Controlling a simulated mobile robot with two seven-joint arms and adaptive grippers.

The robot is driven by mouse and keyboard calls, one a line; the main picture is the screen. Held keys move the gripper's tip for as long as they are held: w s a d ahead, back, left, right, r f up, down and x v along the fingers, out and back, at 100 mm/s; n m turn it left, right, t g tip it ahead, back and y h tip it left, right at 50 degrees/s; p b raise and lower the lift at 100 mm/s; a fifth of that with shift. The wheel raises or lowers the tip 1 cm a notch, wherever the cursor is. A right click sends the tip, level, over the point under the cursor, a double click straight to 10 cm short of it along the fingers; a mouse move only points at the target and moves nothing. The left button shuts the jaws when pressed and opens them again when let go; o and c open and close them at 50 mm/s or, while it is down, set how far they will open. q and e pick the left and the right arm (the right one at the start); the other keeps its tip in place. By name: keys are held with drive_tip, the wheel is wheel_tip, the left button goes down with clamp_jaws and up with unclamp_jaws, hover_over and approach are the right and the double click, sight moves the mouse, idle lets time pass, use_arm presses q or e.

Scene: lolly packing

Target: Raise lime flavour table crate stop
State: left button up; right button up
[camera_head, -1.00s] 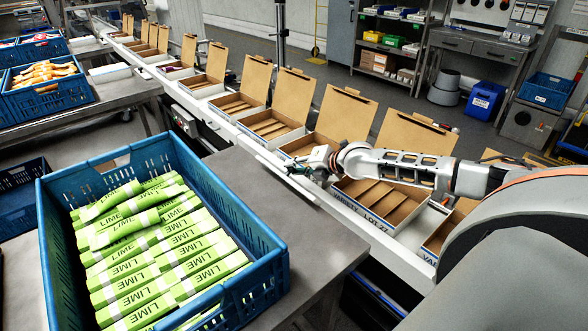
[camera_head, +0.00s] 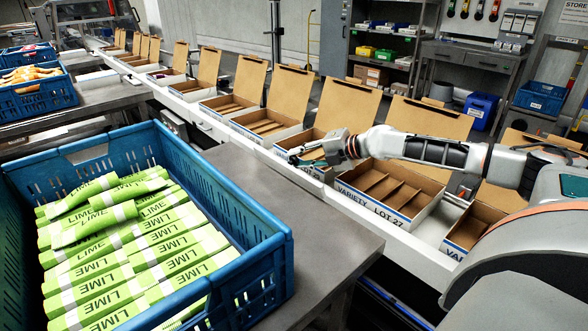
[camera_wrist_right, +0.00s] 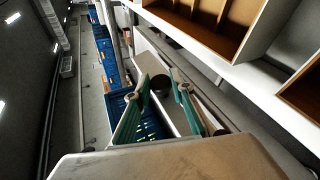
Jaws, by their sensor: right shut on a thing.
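The blue lime crate (camera_head: 262,282) stands at the lower left of the head view on a grey metal table (camera_head: 240,178). It is full of lime-green packets (camera_head: 135,255) marked LIME. My right gripper (camera_head: 302,158) is over the line of boxes beyond the table, to the right of the crate and apart from it. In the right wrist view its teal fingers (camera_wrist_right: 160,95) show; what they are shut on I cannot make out. A blue crate (camera_wrist_right: 150,128) lies beyond the fingers there; I cannot tell which one. My left gripper is not in view.
Open cardboard boxes with dividers, such as the one labelled VARIETY LOT 27 (camera_head: 392,200), line a white conveyor (camera_head: 330,190). More blue crates, one with orange packets (camera_head: 38,95), stand at the back left. The table right of the crate is bare.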

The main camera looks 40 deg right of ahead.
drive_tip(key=d+f+b, duration=0.1)
drive_tip(key=b, duration=0.2)
drive_tip(key=shift+w+m, duration=0.1)
drive_tip(key=shift+m, duration=0.3)
drive_tip(key=shift+w+a+r+y+b, duration=0.2)
drive_tip(key=shift+a+r+y+b, duration=0.3)
drive_tip(key=shift+y, duration=0.3)
drive_tip(key=shift+o, duration=0.2)
drive_tip(key=shift+r, duration=0.15)
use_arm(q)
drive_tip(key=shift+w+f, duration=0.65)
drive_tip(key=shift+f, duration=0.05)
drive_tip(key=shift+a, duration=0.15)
use_arm(e)
drive_tip(key=shift+c, duration=0.2)
